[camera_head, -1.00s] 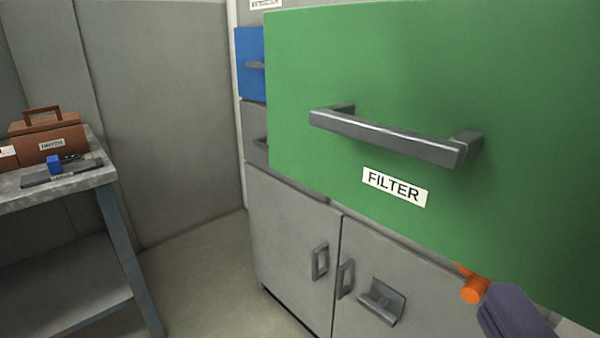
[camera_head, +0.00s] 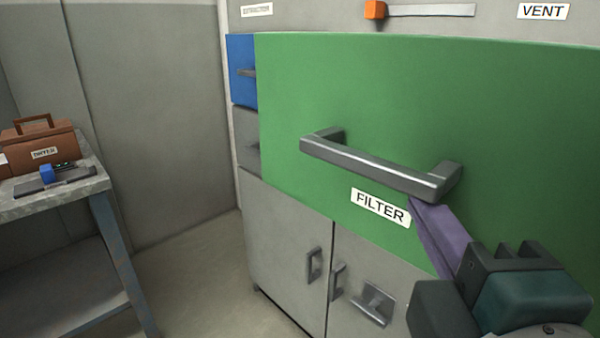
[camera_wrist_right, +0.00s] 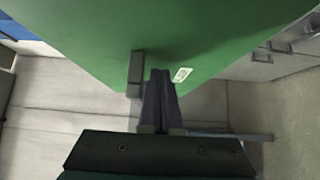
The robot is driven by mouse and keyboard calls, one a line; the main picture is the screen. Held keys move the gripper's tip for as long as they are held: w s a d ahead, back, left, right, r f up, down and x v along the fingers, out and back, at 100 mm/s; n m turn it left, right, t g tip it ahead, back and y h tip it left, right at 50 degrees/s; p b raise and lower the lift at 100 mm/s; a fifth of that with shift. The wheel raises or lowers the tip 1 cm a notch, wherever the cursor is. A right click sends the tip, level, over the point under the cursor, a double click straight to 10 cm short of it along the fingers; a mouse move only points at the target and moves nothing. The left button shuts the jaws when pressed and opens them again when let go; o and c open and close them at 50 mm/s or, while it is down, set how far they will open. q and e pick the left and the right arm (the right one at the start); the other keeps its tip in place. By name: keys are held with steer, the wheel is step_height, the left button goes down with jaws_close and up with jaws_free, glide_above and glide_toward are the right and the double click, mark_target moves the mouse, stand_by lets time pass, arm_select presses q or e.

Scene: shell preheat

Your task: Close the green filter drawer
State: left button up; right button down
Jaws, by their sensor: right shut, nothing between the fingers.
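The green filter drawer (camera_head: 290,92) stands out from the grey cabinet, with a grey bar handle (camera_head: 375,165) and a white FILTER label (camera_head: 381,207) on its front. My right gripper (camera_head: 415,205) is shut and empty. Its purple fingertips are just below the right end of the handle, at the drawer front; I cannot tell whether they touch. In the right wrist view the shut fingers (camera_wrist_right: 160,80) point at the green front (camera_wrist_right: 200,30), beside the dark handle (camera_wrist_right: 136,72) and the label (camera_wrist_right: 183,75). My left gripper is not in view.
A blue drawer (camera_head: 241,85) and a grey drawer (camera_head: 246,140) are left of the green one. Cabinet doors (camera_head: 285,240) are below. An orange slider (camera_head: 375,10) and a VENT label (camera_head: 543,11) are above. A workbench (camera_head: 95,185) with a brown toolbox (camera_head: 40,143) stands left.

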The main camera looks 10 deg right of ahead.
steer(key=shift+w+d, duration=0.15)
steer(key=shift+d, duration=0.05)
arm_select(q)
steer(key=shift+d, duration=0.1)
arm_select(e)
steer(key=w+d, duration=0.4)
steer(key=d, duration=0.1)
steer(key=w+d+b, duration=0.1)
steer(key=w+d, duration=0.3)
steer(key=d, duration=0.1)
steer(key=w+d+b, duration=0.1)
steer(key=w+d, duration=0.3)
steer(key=d, duration=0.1)
steer(key=shift+d, duration=0.3)
steer(key=w+d, duration=0.1)
steer(key=d, duration=0.1)
steer(key=w+d, duration=0.2)
steer(key=w+d+b, duration=0.1)
steer(key=d, duration=0.1)
steer(key=shift+w, duration=0.35)
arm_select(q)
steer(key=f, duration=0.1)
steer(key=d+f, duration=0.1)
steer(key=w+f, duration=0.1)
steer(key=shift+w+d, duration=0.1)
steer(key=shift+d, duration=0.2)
arm_select(e)
steer(key=shift+d+f, duration=0.1)
steer(key=shift+d, duration=0.1)
steer(key=shift+w, duration=0.1)
